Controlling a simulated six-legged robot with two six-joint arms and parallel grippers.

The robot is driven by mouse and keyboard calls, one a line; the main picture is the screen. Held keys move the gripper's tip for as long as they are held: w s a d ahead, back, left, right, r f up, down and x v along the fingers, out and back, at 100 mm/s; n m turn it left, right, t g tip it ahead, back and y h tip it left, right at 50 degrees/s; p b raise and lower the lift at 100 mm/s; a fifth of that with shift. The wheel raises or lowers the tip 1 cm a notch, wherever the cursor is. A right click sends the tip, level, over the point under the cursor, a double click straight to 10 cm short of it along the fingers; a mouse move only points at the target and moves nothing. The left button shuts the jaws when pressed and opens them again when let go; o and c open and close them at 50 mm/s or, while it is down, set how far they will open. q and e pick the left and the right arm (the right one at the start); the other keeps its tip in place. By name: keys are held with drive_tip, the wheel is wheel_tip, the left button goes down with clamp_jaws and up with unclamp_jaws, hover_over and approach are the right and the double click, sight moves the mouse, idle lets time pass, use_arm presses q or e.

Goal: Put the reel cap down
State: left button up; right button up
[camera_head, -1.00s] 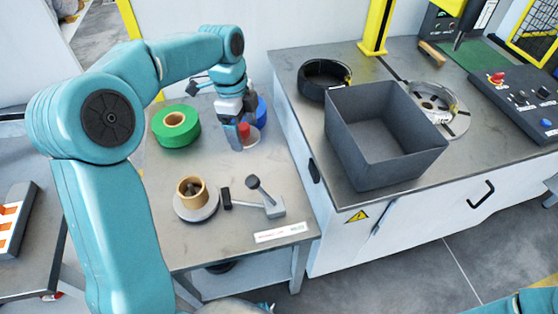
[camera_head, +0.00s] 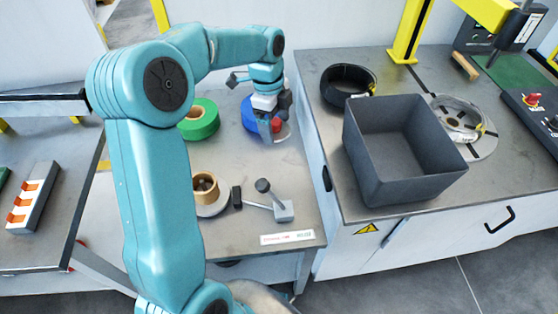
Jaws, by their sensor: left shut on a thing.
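The fingers hide part of the cap. I cannot tell whether the disc touches the tabletop. My right gripper is not in view.
A blue roll (camera_head: 249,113) is partly hidden just behind and left of my left gripper. A green roll (camera_head: 205,123) stands further left. A tan spool (camera_head: 205,187) and a lever clamp (camera_head: 279,207) are nearer. A grey bin (camera_head: 405,150) stands on the right bench.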

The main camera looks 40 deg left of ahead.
use_arm(q)
wheel_tip(320, 180, down, 15)
drive_tip(key=shift+w, duration=0.15)
drive_tip(key=shift+f+b, duration=0.15)
drive_tip(key=shift+b, duration=0.25)
drive_tip(key=o, duration=1)
drive_tip(key=shift+r, duration=0.45)
drive_tip(key=r, duration=0.3)
drive_tip(key=a+r, duration=0.1)
drive_tip(key=r, duration=0.3)
drive_tip(key=r+p, duration=0.1)
drive_tip(key=r, duration=0.3)
drive_tip(key=shift+s+a+r, duration=0.15)
drive_tip(key=shift+s+r, duration=0.1)
drive_tip(key=shift+s, duration=0.05)
drive_tip(key=shift+r, duration=0.1)
